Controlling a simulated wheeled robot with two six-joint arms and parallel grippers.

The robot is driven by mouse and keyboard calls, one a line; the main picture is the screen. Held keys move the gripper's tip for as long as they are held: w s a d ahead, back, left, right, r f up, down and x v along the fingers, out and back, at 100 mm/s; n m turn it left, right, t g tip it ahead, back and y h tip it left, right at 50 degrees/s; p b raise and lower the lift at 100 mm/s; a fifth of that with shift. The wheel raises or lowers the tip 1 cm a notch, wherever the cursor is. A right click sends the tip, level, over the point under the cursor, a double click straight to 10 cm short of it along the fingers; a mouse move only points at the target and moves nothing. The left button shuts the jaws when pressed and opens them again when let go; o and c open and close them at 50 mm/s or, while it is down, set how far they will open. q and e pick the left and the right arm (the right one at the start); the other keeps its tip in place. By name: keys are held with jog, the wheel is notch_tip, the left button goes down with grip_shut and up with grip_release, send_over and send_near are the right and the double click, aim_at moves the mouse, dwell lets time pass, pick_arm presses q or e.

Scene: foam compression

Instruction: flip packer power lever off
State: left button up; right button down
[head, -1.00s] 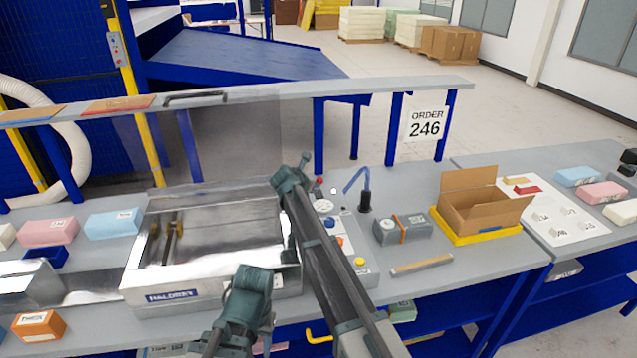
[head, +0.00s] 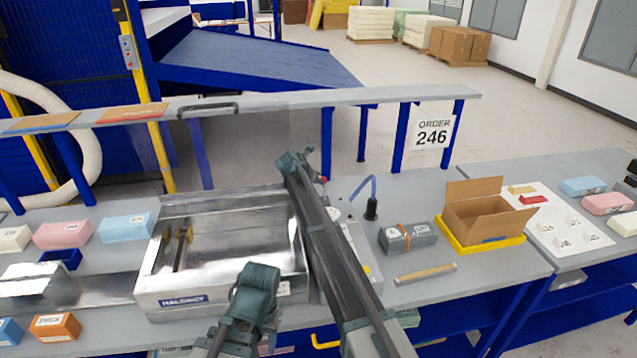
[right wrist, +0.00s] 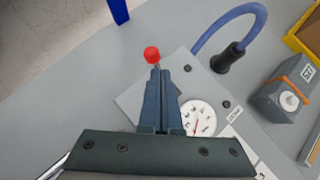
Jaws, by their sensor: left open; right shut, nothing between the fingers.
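The power lever shows as a red knob (right wrist: 152,54) on a short stalk, just beyond my right gripper's fingertips in the right wrist view. The knob also shows in the head view (head: 323,179), at the far end of the packer's control panel. My right gripper (right wrist: 159,75) is shut and empty, its fingers pointing at the stalk. I cannot tell whether they touch it. In the head view my right arm hides part of the panel. The silver packer (head: 222,290) stands to the left. My left gripper (head: 258,280) is open in front of the packer; its fingertips are hard to make out.
A round gauge (right wrist: 198,118) sits beside my right fingers. A blue hose (right wrist: 222,22) curves up from a black fitting. A grey strapped block (head: 408,237) and a carton (head: 485,218) on a yellow tray stand to the right. A raised rail (head: 380,95) runs behind the bench.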

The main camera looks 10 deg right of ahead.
jog(key=shift+r, duration=0.1)
jog(key=shift+r+p, duration=0.7)
jog(key=shift+p, duration=0.1)
jog(key=p+v, duration=0.9)
jog(key=v, duration=0.4)
jog(key=shift+s+a+r, duration=0.2)
jog(key=shift+s+r, duration=0.05)
